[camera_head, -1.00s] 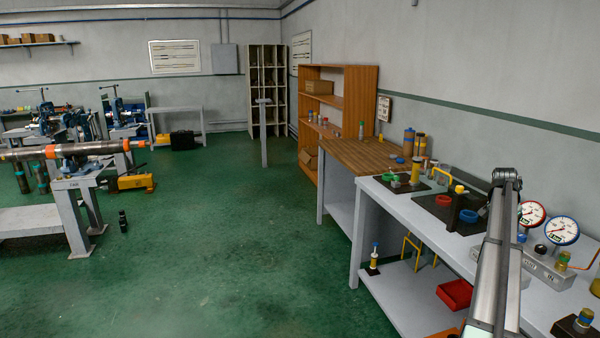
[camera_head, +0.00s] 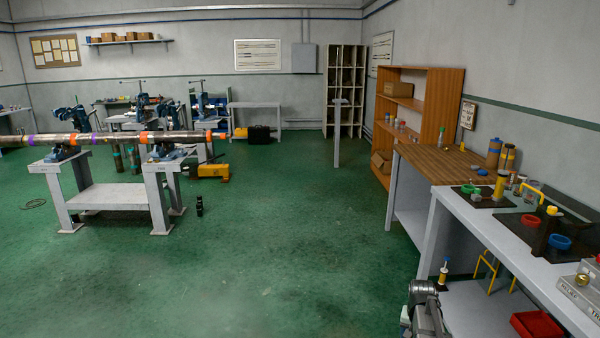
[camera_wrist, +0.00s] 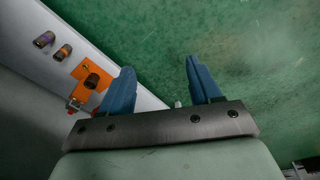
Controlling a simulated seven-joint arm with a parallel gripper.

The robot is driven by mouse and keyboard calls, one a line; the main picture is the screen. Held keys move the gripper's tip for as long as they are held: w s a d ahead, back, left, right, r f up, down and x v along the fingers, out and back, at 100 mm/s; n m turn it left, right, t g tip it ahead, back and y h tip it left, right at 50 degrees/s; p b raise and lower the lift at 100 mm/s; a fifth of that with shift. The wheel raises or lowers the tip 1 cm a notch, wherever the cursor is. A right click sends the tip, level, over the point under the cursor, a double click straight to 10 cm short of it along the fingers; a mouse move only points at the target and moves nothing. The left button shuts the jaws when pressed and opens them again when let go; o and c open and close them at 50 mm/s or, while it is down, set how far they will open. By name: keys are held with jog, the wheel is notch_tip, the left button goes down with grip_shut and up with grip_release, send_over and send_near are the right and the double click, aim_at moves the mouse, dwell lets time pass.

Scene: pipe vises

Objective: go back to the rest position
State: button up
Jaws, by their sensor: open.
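My gripper (camera_wrist: 160,85) shows in the wrist view with its two blue fingers spread apart and nothing between them. Green floor lies beyond the fingertips. To the left of the fingers is a grey surface (camera_wrist: 135,88) carrying an orange plate (camera_wrist: 87,84) with a dark round part on it. In the head view a grey link of my arm shows at the bottom, right of centre, in front of the workbench; the gripper itself is not visible there.
A grey workbench (camera_head: 473,235) with rings, fittings and a lower shelf holding a red bin (camera_head: 537,325) stands at right. A long pipe (camera_head: 100,138) lies across vise stands at left. Small black parts (camera_head: 199,205) stand on the floor. The middle floor (camera_head: 290,230) is clear.

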jog(key=s+a+f+n+y, duration=0.1)
jog(key=s+a+f+n, duration=0.25)
jog(key=s+a, duration=0.55)
jog(key=s+a+f+n, duration=0.2)
jog(key=s+a+f, duration=0.35)
jog(key=a, duration=0.75)
jog(key=s+f+g, duration=0.3)
jog(key=s+f, duration=0.7)
jog(key=s, duration=0.4)
jog(key=s+f+g, duration=0.4)
jog(key=s+f, duration=0.5)
jog(key=s, duration=0.6)
jog(key=shift+s+d+f+g, duration=0.3)
jog(key=shift+d+f, duration=0.05)
